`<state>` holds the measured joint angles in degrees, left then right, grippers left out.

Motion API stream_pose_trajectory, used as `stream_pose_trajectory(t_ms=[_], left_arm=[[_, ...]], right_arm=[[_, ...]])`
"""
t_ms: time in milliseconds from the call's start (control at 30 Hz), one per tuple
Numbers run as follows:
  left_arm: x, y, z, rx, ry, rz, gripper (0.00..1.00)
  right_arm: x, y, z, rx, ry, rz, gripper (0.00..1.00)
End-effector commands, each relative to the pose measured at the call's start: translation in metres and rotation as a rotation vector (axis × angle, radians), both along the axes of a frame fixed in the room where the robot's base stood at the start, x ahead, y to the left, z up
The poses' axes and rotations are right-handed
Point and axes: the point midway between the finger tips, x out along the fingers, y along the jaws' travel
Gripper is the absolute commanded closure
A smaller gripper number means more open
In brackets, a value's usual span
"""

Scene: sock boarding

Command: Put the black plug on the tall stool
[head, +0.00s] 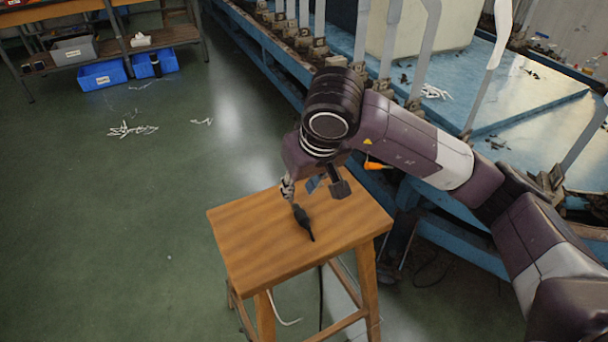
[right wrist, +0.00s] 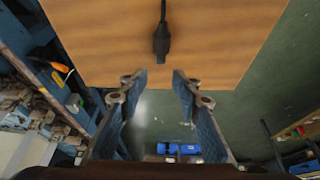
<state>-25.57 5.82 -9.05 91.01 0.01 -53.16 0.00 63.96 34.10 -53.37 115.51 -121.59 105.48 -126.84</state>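The black plug (head: 303,219) lies on the wooden top of the tall stool (head: 255,250). In the right wrist view the plug (right wrist: 161,42) rests on the stool top (right wrist: 225,45), its thin cable running away from my gripper. My right gripper (head: 299,188) is just above the stool's far edge, beside the plug's thick end. Its two fingers (right wrist: 158,78) are spread apart with nothing between them, and the plug is beyond the fingertips. My left gripper is out of view.
A blue machine frame (head: 270,62) with upright posts stands behind and right of the stool. An orange-handled item (head: 376,165) is at its edge. Open green floor (head: 120,240) lies to the left. Blue bins (head: 103,75) sit at the shelf at the back left.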

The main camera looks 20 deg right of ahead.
Motion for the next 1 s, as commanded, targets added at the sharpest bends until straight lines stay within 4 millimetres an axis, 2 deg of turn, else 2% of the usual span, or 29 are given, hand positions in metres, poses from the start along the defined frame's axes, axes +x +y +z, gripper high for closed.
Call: stream_pose_trajectory(t_ms=[33,100,300,1000], left_arm=[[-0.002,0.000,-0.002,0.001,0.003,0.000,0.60],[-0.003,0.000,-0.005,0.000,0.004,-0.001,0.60],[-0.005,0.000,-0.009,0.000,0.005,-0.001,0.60],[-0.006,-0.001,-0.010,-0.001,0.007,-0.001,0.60]], right_arm=[[-0.003,-0.001,0.011,-0.001,-0.005,0.001,0.71],[-0.007,-0.001,0.021,0.001,-0.004,0.000,0.71],[-0.013,-0.002,0.035,0.002,-0.003,-0.001,0.71],[-0.014,-0.002,0.036,0.001,-0.003,0.000,0.71]])
